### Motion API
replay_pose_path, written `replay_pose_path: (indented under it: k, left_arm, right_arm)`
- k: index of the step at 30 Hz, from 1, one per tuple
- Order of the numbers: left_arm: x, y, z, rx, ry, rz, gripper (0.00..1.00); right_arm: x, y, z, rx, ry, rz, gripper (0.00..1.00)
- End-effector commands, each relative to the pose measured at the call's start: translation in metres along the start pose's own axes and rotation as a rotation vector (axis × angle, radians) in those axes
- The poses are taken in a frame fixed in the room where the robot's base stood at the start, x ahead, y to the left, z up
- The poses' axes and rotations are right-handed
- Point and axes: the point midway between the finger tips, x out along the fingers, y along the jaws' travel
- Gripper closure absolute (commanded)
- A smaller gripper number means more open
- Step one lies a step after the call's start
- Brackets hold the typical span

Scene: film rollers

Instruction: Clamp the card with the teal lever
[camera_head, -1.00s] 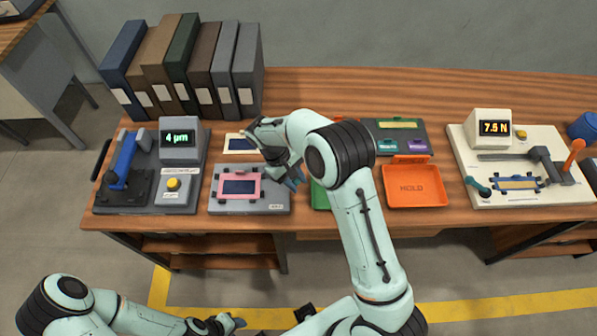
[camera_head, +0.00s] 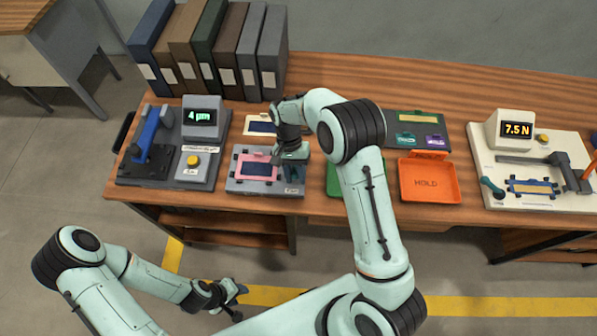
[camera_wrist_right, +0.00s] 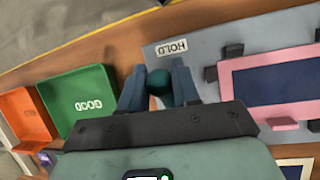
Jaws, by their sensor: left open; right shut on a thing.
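The pink-framed card (camera_head: 254,167) with a dark blue window lies on a grey fixture (camera_head: 240,186) marked HOLD. The wrist view shows the card (camera_wrist_right: 275,82) between dark clamp posts on the fixture plate (camera_wrist_right: 190,30). My right gripper (camera_head: 292,174) is at the fixture's right end, beside the card. In the wrist view my right gripper (camera_wrist_right: 158,85) is shut on a round teal knob (camera_wrist_right: 159,82), which looks like the lever's end. The lever's shaft is hidden. My left gripper (camera_head: 239,301) is open and empty, low in front of the table.
A green tray (camera_head: 340,180) and an orange HOLD tray (camera_head: 430,184) lie right of the fixture. A gauge with a blue lever (camera_head: 150,130) stands left. Binders stand behind. A white tester (camera_head: 515,160) on the right has another teal lever (camera_head: 490,186).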

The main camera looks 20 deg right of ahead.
Motion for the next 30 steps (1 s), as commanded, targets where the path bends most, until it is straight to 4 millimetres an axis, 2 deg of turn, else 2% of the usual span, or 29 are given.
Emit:
replay_pose_path:
  k: [9, 22, 23, 24, 25, 30]
  left_arm:
    - [-0.0023, 0.0014, -0.0016, 0.001, 0.002, 0.001, 0.57]
    - [-0.0023, 0.0014, -0.0016, 0.001, 0.002, 0.001, 0.57]
    - [-0.0023, 0.0014, -0.0016, 0.001, 0.002, 0.001, 0.57]
    - [-0.0023, 0.0014, -0.0016, 0.001, 0.002, 0.001, 0.57]
    - [-0.0023, 0.0014, -0.0016, 0.001, 0.002, 0.001, 0.57]
    - [-0.0023, 0.0014, -0.0016, 0.001, 0.002, 0.001, 0.57]
  right_arm:
    - [-0.0012, -0.0034, 0.0007, 0.074, -0.015, -0.033, 1.0]
    - [-0.0011, -0.004, 0.0008, 0.079, -0.016, -0.037, 1.0]
    - [-0.0011, -0.004, 0.0008, 0.079, -0.015, -0.037, 0.62]
    - [-0.0011, -0.004, 0.0007, 0.079, -0.015, -0.037, 0.49]
    - [-0.0011, -0.004, 0.0007, 0.079, -0.015, -0.036, 0.46]
    - [-0.0008, -0.0035, 0.0007, 0.079, -0.016, -0.035, 0.46]
